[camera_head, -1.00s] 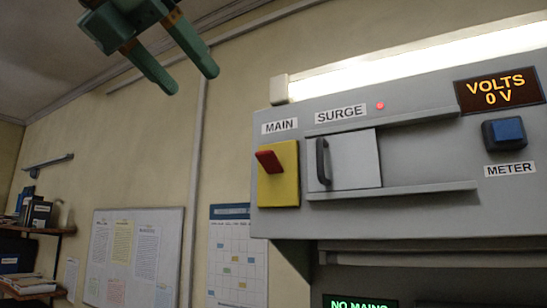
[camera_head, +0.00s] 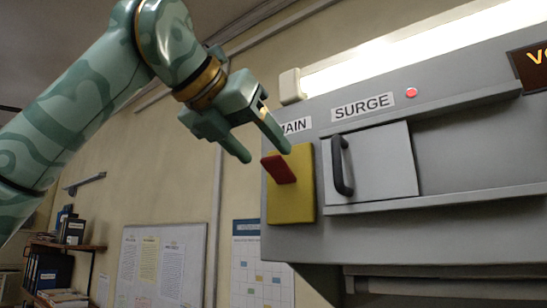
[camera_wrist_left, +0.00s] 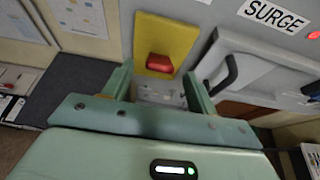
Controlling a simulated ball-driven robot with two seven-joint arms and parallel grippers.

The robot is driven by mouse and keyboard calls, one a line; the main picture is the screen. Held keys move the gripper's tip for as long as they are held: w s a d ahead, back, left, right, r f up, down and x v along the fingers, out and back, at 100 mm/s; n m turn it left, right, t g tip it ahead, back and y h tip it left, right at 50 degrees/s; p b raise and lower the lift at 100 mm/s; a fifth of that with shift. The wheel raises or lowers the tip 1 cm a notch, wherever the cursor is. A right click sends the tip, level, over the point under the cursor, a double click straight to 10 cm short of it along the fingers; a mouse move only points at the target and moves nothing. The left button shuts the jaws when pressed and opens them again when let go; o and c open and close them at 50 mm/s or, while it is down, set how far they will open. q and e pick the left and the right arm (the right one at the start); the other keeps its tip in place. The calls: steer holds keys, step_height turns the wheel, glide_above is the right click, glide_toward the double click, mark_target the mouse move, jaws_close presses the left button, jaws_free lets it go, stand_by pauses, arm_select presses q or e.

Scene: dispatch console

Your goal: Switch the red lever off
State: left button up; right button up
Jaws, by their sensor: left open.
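The red lever (camera_head: 279,169) sticks out from its yellow plate (camera_head: 293,210), below the MAIN label on the grey panel. In the left wrist view the red lever (camera_wrist_left: 159,63) lies ahead of the fingers, on the yellow plate (camera_wrist_left: 166,33). My left gripper (camera_head: 267,155) is open and empty. Its fingertips are just above and to the left of the lever in the head view, and one finger partly covers the MAIN label. In the left wrist view the lever shows between the two fingers (camera_wrist_left: 160,82), with nothing gripped. My right gripper is not in view.
A sliding cover (camera_head: 372,162) with a black handle is right of the lever, under the SURGE label (camera_head: 362,106) and a lit red lamp (camera_head: 411,93). A lit strip runs above the panel. A whiteboard (camera_head: 160,262) and a calendar hang on the wall.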

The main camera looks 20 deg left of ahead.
mark_target(268, 157)
arm_select(q)
steer(key=x, duration=0.3)
steer(key=shift+r, duration=0.1)
steer(key=shift+w+d+f+p, duration=0.15)
steer(key=shift+w+f+p, duration=0.1)
steer(key=shift+p, duration=0.1)
steer(key=shift+w+d, duration=0.1)
steer(key=shift+w, duration=0.1)
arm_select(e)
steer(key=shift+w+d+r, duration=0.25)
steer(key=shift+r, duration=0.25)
